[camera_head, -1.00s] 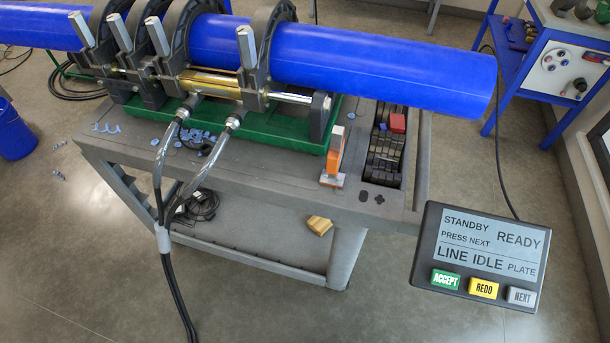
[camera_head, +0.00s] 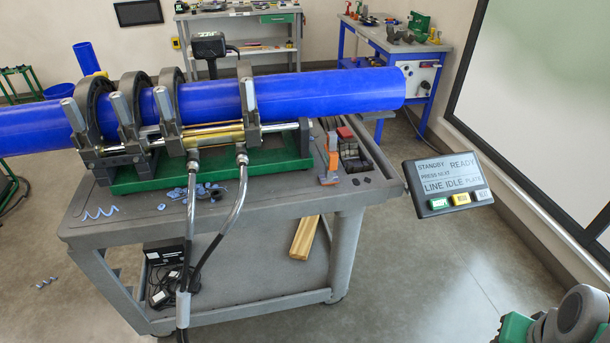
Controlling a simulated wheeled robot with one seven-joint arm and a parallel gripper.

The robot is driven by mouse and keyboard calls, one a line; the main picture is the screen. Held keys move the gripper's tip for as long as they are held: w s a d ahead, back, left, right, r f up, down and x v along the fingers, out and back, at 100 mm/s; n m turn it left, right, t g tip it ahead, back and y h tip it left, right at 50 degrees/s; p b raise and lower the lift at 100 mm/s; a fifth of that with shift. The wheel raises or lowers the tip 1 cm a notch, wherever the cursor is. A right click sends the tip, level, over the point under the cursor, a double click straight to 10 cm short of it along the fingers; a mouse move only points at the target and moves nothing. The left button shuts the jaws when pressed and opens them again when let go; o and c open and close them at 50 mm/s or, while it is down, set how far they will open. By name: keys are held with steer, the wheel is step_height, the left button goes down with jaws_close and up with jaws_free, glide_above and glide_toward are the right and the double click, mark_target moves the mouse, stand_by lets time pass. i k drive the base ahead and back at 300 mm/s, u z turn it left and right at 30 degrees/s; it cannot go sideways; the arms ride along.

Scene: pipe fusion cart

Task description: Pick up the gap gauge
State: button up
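An orange tool with a grey end (camera_head: 331,155), which looks like the gap gauge, stands upright on the grey cart top. It is just right of the green clamp base, near the front edge. My gripper's fingers are not in view. A grey and green part at the bottom right corner looks like part of my arm. It is well away from the orange tool.
A long blue pipe (camera_head: 330,92) lies in the clamps above the green base (camera_head: 210,168) on the grey cart (camera_head: 270,208). Dark blocks (camera_head: 355,158) sit right of the tool. A control panel (camera_head: 447,184) juts out at right. Floor is clear in front right.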

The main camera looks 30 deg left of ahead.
mark_target(330, 155)
steer(key=u, duration=2.1)
steer(key=i, duration=1)
steer(key=u, duration=0.05)
